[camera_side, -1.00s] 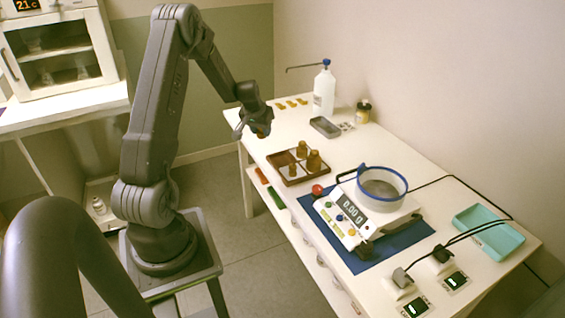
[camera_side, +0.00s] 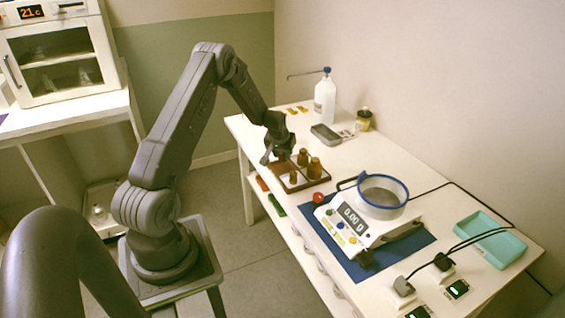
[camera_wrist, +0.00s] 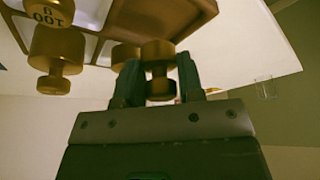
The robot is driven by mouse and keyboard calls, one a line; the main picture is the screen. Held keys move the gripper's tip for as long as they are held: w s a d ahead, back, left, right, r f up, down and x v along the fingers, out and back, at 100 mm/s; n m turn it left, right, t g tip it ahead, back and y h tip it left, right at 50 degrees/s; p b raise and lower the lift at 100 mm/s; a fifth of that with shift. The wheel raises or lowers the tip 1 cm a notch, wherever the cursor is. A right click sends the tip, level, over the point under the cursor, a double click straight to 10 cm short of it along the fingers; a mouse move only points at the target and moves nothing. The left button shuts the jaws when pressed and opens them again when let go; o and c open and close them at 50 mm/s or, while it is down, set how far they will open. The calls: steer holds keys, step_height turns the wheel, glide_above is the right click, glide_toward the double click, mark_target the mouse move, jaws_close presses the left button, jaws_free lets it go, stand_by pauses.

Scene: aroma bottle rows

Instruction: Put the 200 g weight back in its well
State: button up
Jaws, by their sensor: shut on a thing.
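No mark on this weight is legible. In the side view the gripper is low over the left part of the brown wooden weight box (camera_side: 302,188); I cannot tell whether the held weight touches the box. Other brass weights stand in the box, a larger one (camera_side: 314,168) at its right and a smaller one (camera_side: 293,177) at the front. The wrist view shows one marked 100 (camera_wrist: 50,12) at upper left.
A balance (camera_side: 350,222) reading 0.00 g, with a blue-rimmed ring (camera_side: 383,200), stands on a blue mat (camera_side: 360,270). A red ball-like thing (camera_side: 318,197) lies between box and balance. A grey tray (camera_side: 325,135) and a white bottle (camera_side: 324,98) are behind.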

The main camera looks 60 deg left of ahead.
mark_target(282, 157)
steer(key=shift+f, duration=1.95)
steer(key=shift+f, duration=0.15)
steer(key=o, duration=0.9)
